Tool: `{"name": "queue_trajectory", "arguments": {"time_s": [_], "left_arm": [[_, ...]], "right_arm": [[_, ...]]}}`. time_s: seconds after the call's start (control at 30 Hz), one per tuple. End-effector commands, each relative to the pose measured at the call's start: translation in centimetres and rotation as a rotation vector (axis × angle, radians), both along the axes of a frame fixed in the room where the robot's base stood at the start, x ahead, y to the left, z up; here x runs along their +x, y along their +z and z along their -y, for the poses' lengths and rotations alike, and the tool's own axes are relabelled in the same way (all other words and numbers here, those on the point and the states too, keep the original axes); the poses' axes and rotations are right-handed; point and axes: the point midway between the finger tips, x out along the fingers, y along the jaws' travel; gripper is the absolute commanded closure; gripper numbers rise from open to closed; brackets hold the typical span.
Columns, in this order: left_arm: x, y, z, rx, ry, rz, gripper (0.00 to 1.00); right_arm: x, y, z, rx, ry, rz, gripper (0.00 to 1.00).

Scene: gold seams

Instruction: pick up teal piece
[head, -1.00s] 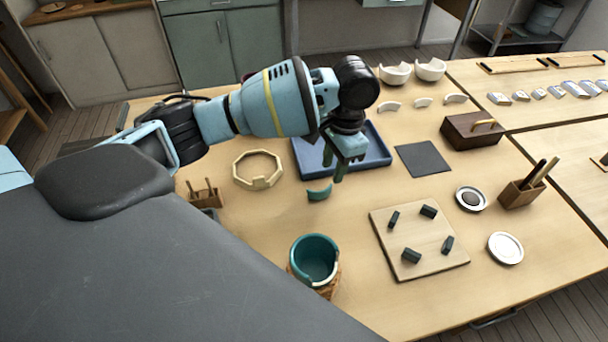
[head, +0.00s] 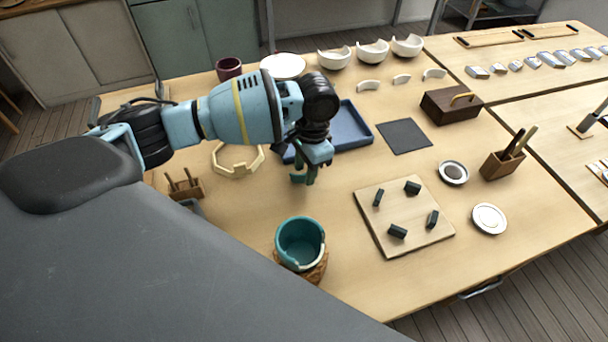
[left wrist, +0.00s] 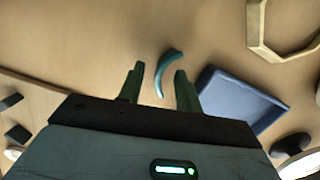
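The teal piece (left wrist: 170,62) is a curved shard. In the left wrist view it lies between the two fingers of my left gripper (left wrist: 159,70), with a gap visible on both sides. My left gripper is open. In the head view the gripper (head: 304,178) points down just above the table, and its fingers hide most or all of the piece. I cannot tell how high the fingertips are above the table. A teal cup (head: 300,243) with a broken rim stands on a woven ring (head: 315,271) nearer the front. My right gripper is not in view.
A blue tray (head: 366,135) lies behind the gripper, and a pale polygonal ring (head: 238,173) to its left. A wooden board (head: 404,218) with dark blocks is on the right. A small wooden holder (head: 187,190) stands at left. Bare table lies between gripper and board.

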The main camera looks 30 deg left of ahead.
Motion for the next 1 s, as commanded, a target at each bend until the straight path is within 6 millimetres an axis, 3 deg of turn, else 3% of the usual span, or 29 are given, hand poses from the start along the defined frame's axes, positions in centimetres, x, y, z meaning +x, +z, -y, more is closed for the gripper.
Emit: {"name": "queue_trajectory", "arguments": {"time_s": [0.27,0.53,1.0], "left_arm": [[-0.01,-0.26,-0.04,0.000,0.000,0.001,0.65],[-0.01,-0.23,-0.04,0.000,0.000,0.001,0.99],[0.02,0.06,-0.01,-0.001,0.000,0.002,1.00]], "right_arm": [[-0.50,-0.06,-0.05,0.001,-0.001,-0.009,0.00],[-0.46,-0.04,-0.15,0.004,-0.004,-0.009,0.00],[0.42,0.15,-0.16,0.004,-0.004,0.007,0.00]]}}
